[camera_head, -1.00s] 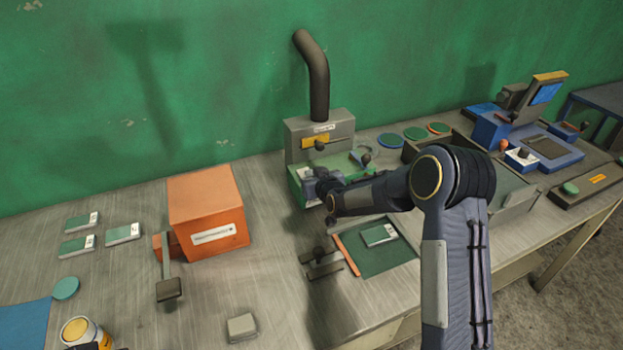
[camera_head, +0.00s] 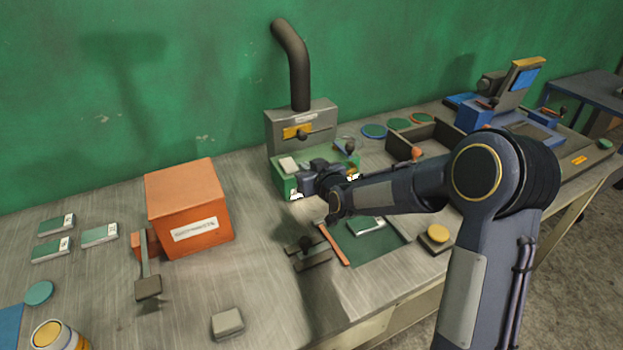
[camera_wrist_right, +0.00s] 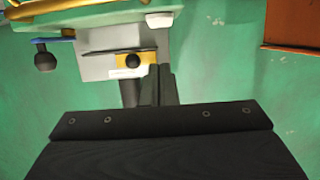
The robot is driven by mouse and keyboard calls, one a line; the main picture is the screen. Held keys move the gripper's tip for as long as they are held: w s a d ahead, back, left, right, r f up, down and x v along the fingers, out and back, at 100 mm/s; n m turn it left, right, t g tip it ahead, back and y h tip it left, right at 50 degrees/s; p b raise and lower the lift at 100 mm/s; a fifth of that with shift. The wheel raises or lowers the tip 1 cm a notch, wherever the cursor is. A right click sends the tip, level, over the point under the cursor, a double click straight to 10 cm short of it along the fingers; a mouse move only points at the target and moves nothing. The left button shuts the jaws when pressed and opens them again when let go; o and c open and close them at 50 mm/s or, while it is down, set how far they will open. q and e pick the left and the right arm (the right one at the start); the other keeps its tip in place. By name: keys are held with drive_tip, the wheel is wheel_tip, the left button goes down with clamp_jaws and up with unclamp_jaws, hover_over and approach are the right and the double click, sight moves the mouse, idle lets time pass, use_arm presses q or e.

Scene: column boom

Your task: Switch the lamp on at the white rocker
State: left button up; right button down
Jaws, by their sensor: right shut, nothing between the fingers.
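A pale white block (camera_head: 288,164), which looks like the rocker, sits on the left part of the green box (camera_head: 281,181) against the wall. A white block also shows at the top of the right wrist view (camera_wrist_right: 160,18). My right gripper (camera_head: 304,180) is over the front of the green box, close to the white block and apparently just right of it. Whether they touch cannot be told. Its shut, empty fingers (camera_wrist_right: 158,75) point towards the box in the wrist view. The gripper hides part of the box's top. No lamp can be clearly made out. My left gripper is not in view.
A grey housing (camera_head: 302,118) with a yellow plate and dark pipe (camera_head: 296,65) stands behind the green box. A dark-knobbed lever (camera_head: 348,146) is right of the gripper. An orange box (camera_head: 187,205) stands left.

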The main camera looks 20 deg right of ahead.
drive_tip(key=v, duration=0.3)
drive_tip(key=shift+s+f, duration=0.15)
idle(0.3)
drive_tip(key=s+d+r+m+g, duration=0.1)
drive_tip(key=s+d+m+g, duration=0.15)
drive_tip(key=s, duration=1.05)
drive_tip(key=s+d+r+m+g, duration=0.15)
drive_tip(key=s+g, duration=0.25)
drive_tip(key=s, duration=0.9)
drive_tip(key=s+a+f+g+y, duration=0.1)
drive_tip(key=s+f+g, duration=0.1)
drive_tip(key=s, duration=1)
drive_tip(key=shift+s+a+f, duration=0.2)
drive_tip(key=shift+f, duration=0.3)
